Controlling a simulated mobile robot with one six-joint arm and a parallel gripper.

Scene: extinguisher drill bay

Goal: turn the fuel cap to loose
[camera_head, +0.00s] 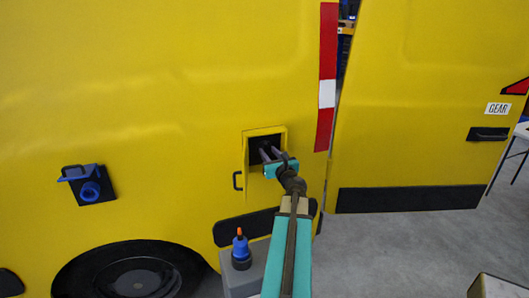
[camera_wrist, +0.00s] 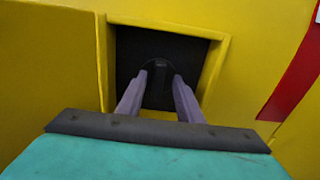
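The fuel cap (camera_wrist: 157,68) is a dark round shape inside the black square recess (camera_wrist: 200,52) in the yellow van side. My gripper (camera_wrist: 161,75) reaches into the recess with its two grey-purple fingers apart, their tips in front of or beside the cap's left and right edges. I cannot tell whether they touch it. In the head view my gripper (camera_head: 265,153) is at the opening and hides most of the cap. The yellow fuel flap (camera_head: 246,165) stands open on the left of the recess.
A blue fitting on a black plate (camera_head: 90,188) sits on the van's side at the left. A grey box (camera_head: 238,280) with a blue-and-orange item (camera_head: 240,250) stands below the recess. A yellow door panel (camera_head: 420,100) stands at the right. Grey floor (camera_head: 400,250) shows at the lower right.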

